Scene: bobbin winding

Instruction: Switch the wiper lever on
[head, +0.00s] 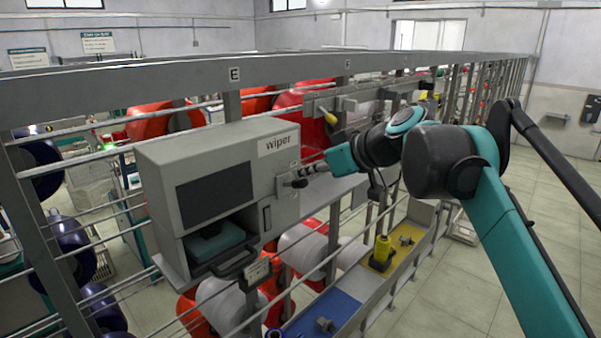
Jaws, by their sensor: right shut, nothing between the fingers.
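The grey box labelled "wiper" (279,144) is mounted on the rack, left of centre. It has a dark screen and an open bay below it. A small dark lever (294,183) sits on a plate on the right part of its front. My right gripper (305,171) is shut and empty, with its fingertips at or very close to the lever; I cannot tell whether they touch. The fingers partly hide the plate, and the lever's setting is too small to read. My left gripper is not in view.
Metal rack rails and posts surround the box, with a long beam (160,81) above it. Red and white spools (306,246) hang behind and below. A ledge with blue and yellow trays (398,248) runs at the lower right.

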